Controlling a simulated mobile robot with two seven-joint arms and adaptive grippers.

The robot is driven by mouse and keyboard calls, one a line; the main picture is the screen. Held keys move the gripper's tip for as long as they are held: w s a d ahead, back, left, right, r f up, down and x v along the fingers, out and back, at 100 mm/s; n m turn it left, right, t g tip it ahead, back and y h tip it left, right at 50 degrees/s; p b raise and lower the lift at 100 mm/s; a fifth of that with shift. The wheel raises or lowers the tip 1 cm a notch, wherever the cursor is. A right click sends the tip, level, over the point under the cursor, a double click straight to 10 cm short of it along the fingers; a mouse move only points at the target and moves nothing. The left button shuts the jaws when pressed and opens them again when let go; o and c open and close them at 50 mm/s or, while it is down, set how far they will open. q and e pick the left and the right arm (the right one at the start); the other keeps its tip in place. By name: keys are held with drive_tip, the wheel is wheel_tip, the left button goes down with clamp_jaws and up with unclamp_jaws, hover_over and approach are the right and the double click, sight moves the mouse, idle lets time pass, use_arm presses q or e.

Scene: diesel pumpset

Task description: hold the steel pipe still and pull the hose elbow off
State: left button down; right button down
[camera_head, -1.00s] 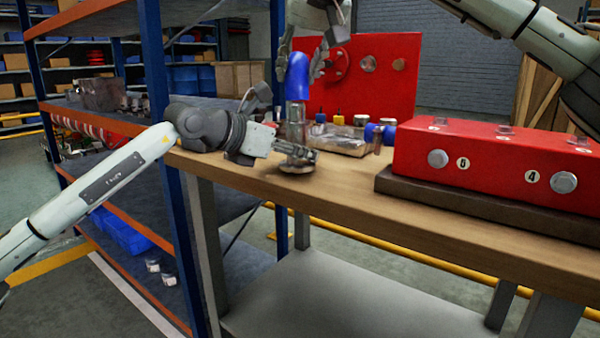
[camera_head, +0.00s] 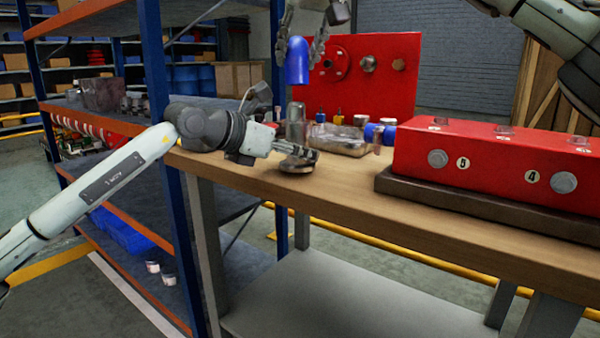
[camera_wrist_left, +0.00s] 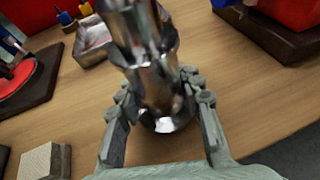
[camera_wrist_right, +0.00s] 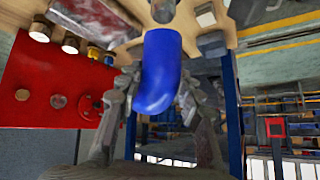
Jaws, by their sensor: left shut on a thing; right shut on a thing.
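The steel pipe (camera_head: 296,122) stands upright near the bench's left end, its top bare. My left gripper (camera_head: 300,160) is shut on its lower part, above a round base; the left wrist view shows the shiny pipe (camera_wrist_left: 145,50) between the fingers (camera_wrist_left: 160,110). The blue hose elbow (camera_head: 297,62) hangs above the pipe, apart from it with a clear gap. My right gripper (camera_head: 305,40) is shut on the elbow from above. The right wrist view shows the blue elbow (camera_wrist_right: 160,75) between the right fingers (camera_wrist_right: 155,105).
A metal tray (camera_head: 340,140) and small bottles stand behind the pipe. A red block with numbered bolts (camera_head: 490,165) sits on a dark base at the right. A red panel (camera_head: 385,80) stands at the back. A blue rack post (camera_head: 165,150) is close at the left.

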use_arm(q)
drive_tip(key=shift+r, duration=0.1)
use_arm(e)
drive_tip(key=shift+r, duration=1.15)
use_arm(q)
drive_tip(key=c, duration=0.9)
unclamp_jaws()
